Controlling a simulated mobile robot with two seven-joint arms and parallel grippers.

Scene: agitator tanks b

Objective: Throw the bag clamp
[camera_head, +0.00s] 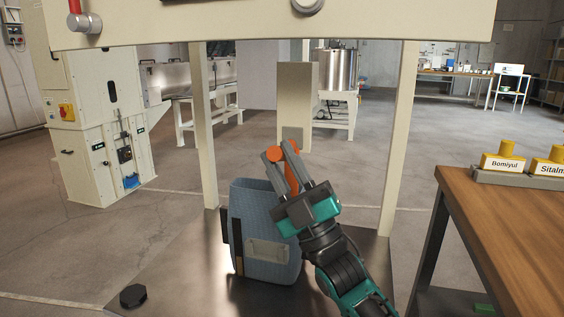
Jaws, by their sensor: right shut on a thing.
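The bag clamp shows as an orange lever (292,173) in front of a beige upright plate under the machine's top frame. Its round orange end lies near my fingertips. My right gripper (278,150) comes from the lower right and is shut on this orange lever, with a finger on either side. The fingers hide part of the lever. A blue-grey bag (262,215) with a pale label stands upright on the metal platform (190,262), just left of and below the gripper. My left gripper is not in view.
Beige posts (203,140) and (398,140) stand left and right of the bag. A wooden table (510,225) with yellow-topped labelled blocks is at the right. A dark knob (133,296) lies at the platform's front left. Open floor lies behind.

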